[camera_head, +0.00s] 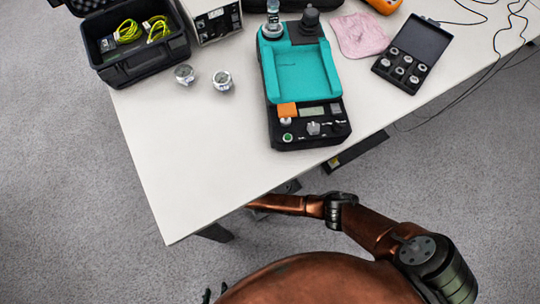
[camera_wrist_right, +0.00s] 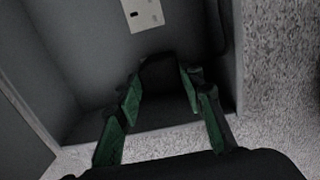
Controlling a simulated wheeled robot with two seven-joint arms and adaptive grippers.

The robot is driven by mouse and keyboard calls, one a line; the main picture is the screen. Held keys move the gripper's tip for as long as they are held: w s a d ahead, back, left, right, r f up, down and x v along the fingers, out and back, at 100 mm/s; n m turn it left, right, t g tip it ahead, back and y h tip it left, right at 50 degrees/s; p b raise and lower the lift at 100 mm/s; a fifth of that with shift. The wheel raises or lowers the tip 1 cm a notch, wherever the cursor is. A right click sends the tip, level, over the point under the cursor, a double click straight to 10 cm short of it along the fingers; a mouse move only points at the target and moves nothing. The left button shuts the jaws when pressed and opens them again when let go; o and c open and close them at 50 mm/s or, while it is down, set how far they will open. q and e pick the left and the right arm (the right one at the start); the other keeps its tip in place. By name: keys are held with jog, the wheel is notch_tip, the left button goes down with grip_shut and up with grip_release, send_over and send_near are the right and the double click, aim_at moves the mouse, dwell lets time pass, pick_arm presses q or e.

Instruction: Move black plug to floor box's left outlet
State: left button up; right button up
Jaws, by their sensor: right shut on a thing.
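In the right wrist view my right gripper (camera_wrist_right: 160,88) is shut on the black plug (camera_wrist_right: 159,70). The plug is dark, and its far end is hard to make out against the shadow. They are at the grey floor box (camera_wrist_right: 190,28), whose walls surround a dark recess. A pale outlet plate (camera_wrist_right: 143,14) with dark slots shows at the top of that view, beyond the plug and apart from it. In the head view my right arm reaches under the table, which hides its gripper.
The white table (camera_head: 190,150) stands above my right arm. It carries a teal and black device (camera_head: 303,75), an open black case (camera_head: 140,62), two metal cylinders, a pink cloth (camera_head: 359,35) and a box of small weights (camera_head: 411,55). Grey carpet (camera_head: 60,170) is clear at left.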

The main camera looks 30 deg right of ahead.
jog(key=shift+f, duration=0.2)
dwell(0.6)
jog(key=o, duration=1.2)
jog(key=shift+r, duration=0.1)
jog(key=shift+r+p, duration=1.85)
jog(key=shift+r, duration=0.65)
jog(key=shift+r, duration=0.1)
notch_tip(320, 180, up, 12)
